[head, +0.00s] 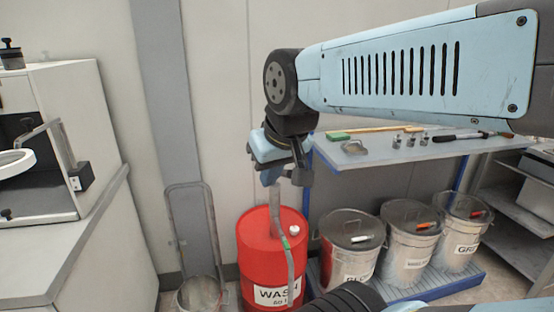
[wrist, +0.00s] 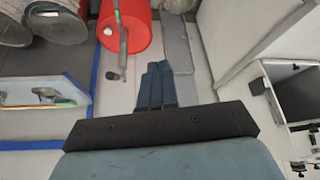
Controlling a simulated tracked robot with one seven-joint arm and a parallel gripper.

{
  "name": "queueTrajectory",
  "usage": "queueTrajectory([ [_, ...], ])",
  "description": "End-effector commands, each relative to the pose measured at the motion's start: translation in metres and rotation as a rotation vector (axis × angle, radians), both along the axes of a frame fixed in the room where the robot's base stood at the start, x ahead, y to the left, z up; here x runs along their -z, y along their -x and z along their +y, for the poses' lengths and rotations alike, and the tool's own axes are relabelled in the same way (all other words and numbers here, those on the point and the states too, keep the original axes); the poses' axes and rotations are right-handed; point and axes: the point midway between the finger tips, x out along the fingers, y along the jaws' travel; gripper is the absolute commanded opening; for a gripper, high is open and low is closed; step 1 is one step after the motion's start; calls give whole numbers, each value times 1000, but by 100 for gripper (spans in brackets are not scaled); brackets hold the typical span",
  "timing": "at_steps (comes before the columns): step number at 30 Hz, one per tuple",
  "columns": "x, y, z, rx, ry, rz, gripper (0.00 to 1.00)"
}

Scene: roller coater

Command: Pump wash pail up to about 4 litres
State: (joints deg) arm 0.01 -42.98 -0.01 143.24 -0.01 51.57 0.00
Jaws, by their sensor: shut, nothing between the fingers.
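The red drum (head: 258,243) labelled WASH stands on the floor below my gripper. A grey metal pump (head: 276,205) rises from its top, and a thin bent rod with a green band (head: 285,243) hangs down its front. The drum (wrist: 128,38) and the rod (wrist: 122,45) also show in the wrist view, left of my fingers. My gripper (head: 271,178) is shut and empty close to the pump's top; contact cannot be told. Its blue fingers are together in the wrist view (wrist: 158,68).
A blue-framed bench (head: 400,147) with small tools stands right of the drum. Below it stand several lidded metal bins (head: 350,226). A white cabinet (head: 75,110) and counter fill the left.

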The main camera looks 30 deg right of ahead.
Motion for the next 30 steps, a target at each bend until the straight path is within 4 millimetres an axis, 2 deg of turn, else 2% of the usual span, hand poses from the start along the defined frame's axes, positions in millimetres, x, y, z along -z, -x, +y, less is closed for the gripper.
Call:
queueTrajectory([
  [7, -2, -3, -1, 3, -1, 4, 0],
  [11, -10, -17, -7, 16, -6, 28, 0],
  [14, -19, -38, -15, 39, -13, 60, 0],
  [21, -38, -101, -48, 104, -24, 154, 0],
  [30, -40, -182, -101, 195, -18, 274, 0],
])
